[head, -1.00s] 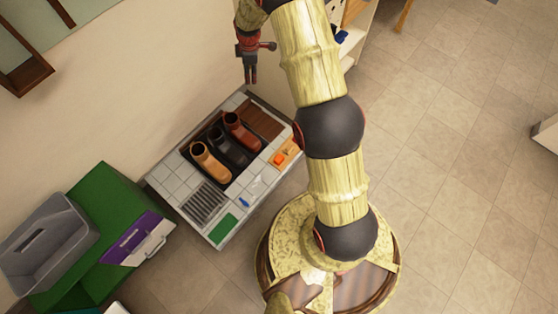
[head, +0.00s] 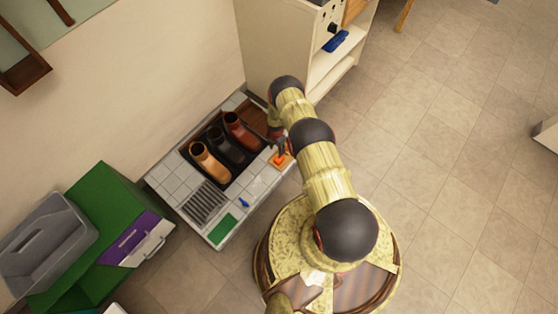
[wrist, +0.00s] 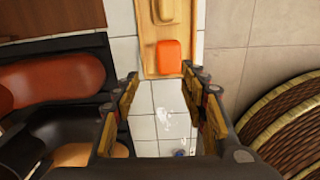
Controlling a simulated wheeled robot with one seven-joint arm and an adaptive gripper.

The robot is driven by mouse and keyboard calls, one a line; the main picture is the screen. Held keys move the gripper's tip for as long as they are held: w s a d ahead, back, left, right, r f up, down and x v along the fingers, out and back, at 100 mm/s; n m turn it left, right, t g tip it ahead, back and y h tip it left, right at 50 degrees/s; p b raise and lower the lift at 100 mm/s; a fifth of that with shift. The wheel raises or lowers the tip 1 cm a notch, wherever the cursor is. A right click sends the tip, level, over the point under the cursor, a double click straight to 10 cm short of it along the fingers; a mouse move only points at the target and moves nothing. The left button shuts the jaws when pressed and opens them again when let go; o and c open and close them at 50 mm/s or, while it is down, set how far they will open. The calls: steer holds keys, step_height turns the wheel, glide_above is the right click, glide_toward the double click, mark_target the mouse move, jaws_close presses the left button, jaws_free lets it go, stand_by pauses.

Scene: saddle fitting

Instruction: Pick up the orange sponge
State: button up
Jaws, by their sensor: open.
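The orange sponge (wrist: 168,60) lies on a small wooden board (wrist: 150,68) on the white tiled top. In the head view the sponge (head: 281,159) is a small orange patch at the right side of the tiled top, partly hidden by my gripper. My gripper (wrist: 163,80) is open and empty. In the wrist view its two fingers stand apart on either side of the tile strip, with the sponge ahead between and just beyond the fingertips. In the head view my gripper (head: 279,145) is low over the board.
Tan, black and reddish-brown boots (head: 210,167) lie in a dark tray left of the sponge. A second tan block (wrist: 162,10) shares the board. A blue item (head: 244,203), a green pad (head: 222,229) and a grate (head: 204,204) are on the tiled top. A white cabinet (head: 285,50) stands behind.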

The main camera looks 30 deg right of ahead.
steer(key=b, duration=0.1)
glide_above(278, 159)
step_height(278, 159, down, 4)
steer(key=shift+w+f, duration=0.15)
steer(key=f+b, duration=0.1)
steer(key=f, duration=0.1)
steer(key=f+b, duration=0.2)
steer(key=f, duration=0.1)
steer(key=shift+d+f, duration=0.35)
steer(key=shift+d, duration=0.05)
steer(key=shift+c, duration=0.4)
steer(key=c, duration=0.7)
steer(key=shift+c, duration=0.2)
